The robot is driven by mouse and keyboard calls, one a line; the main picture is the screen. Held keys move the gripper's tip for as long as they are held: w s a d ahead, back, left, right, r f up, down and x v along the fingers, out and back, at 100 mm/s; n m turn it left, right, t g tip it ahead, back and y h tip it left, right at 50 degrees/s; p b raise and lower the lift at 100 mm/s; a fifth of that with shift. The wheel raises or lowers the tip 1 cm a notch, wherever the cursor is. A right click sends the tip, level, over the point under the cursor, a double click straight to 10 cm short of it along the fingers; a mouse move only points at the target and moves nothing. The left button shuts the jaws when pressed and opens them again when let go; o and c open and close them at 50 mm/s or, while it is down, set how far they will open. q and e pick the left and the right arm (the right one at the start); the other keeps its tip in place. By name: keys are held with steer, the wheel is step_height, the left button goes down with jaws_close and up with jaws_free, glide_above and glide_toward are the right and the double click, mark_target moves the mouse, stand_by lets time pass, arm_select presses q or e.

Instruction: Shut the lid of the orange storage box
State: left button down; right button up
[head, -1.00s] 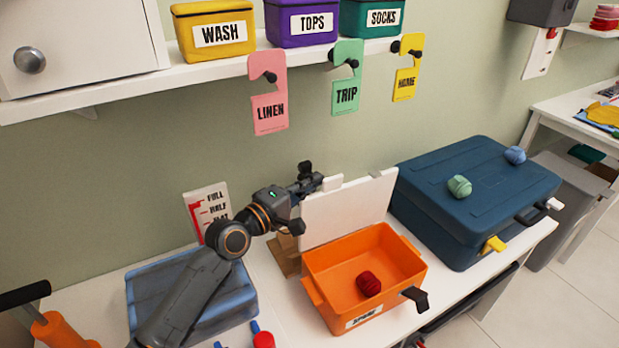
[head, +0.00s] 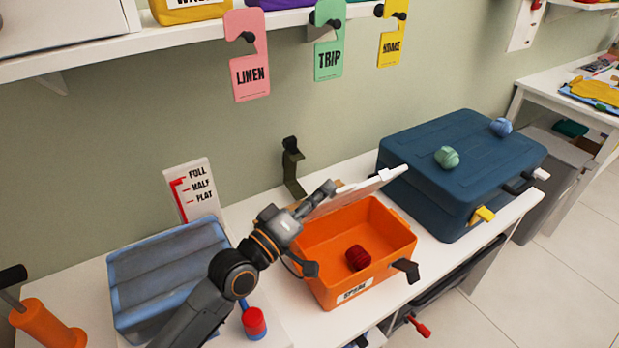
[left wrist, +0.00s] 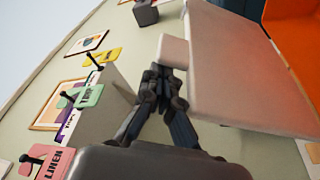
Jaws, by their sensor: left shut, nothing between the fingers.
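The orange storage box (head: 335,243) stands on the white bench, with a dark red ball of yarn (head: 358,257) inside. Its white lid (head: 362,190) is hinged at the back and tilts forward over the rear of the box, partly closed. My left gripper (head: 326,190) is shut and empty at the back left of the lid, seemingly against its rear face. In the left wrist view the shut fingers (left wrist: 165,75) are beside the pale lid (left wrist: 245,70), with the orange box at the top right. My right gripper is not in view.
A blue suitcase (head: 400,165) with two yarn balls stands right of the box. A blue-grey bin (head: 165,265) is at left. A dark bracket (head: 292,165) stands behind the box. Door hangers, such as the pink one (head: 247,60), hang from the shelf above.

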arm_select(q)
steer(key=s+d+f+m+h+b, duration=0.1)
steer(key=s+d+f+m+b, duration=0.3)
steer(key=s+f, duration=0.2)
steer(key=shift+f+h, duration=0.3)
steer(key=shift+s+d, duration=0.1)
stand_by(0.3)
